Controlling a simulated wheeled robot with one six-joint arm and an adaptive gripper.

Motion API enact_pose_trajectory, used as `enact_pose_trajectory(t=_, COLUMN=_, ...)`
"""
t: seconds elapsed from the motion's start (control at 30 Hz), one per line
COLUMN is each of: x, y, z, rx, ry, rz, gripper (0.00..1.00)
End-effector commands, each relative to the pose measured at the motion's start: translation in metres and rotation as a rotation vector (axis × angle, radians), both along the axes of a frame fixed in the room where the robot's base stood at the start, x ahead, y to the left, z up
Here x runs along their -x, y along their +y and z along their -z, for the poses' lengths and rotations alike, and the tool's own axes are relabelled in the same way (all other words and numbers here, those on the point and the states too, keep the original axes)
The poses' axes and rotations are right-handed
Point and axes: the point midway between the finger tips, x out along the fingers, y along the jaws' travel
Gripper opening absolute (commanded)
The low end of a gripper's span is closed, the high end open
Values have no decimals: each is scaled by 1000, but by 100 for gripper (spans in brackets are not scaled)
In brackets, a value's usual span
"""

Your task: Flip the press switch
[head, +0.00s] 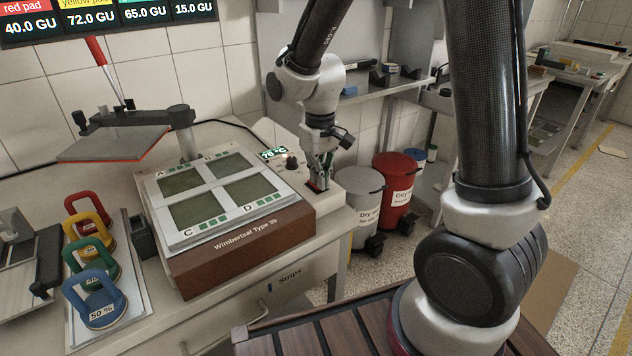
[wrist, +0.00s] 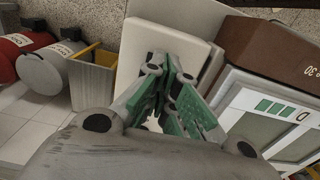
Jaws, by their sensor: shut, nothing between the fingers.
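The press (head: 238,240) is a brown-fronted box with a white top plate holding four dark pads marked A to D. A pale control panel (head: 328,202) runs along its right side, with a small lit display (head: 273,153) reading about 70 °C and a dark knob (head: 292,163). My gripper (head: 319,184) is shut and empty, pointing down at the front part of this panel. In the wrist view, my gripper's green-padded fingers (wrist: 171,68) meet over the pale panel (wrist: 165,38). A small reddish bit shows at the fingertips; the switch itself is hidden or not clear, and I cannot tell whether they touch it.
Several coloured weights, including the blue one (head: 97,297), stand on a tray at the left. The raised press lid (head: 115,143) hangs behind. A grey bin (head: 360,203) and a red bin (head: 399,185) stand right of the bench. Shelving stands behind my arm.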

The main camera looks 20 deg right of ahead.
Motion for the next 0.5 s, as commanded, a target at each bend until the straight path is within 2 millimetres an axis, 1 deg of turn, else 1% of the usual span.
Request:
enact_pose_trajectory(t=0.07, x=0, y=0, z=-3, rx=0, ry=0, rz=0, gripper=0)
enact_pose_trajectory(t=0.5, x=-1, y=0, z=-42, rx=-1, ry=-2, rz=0, gripper=0)
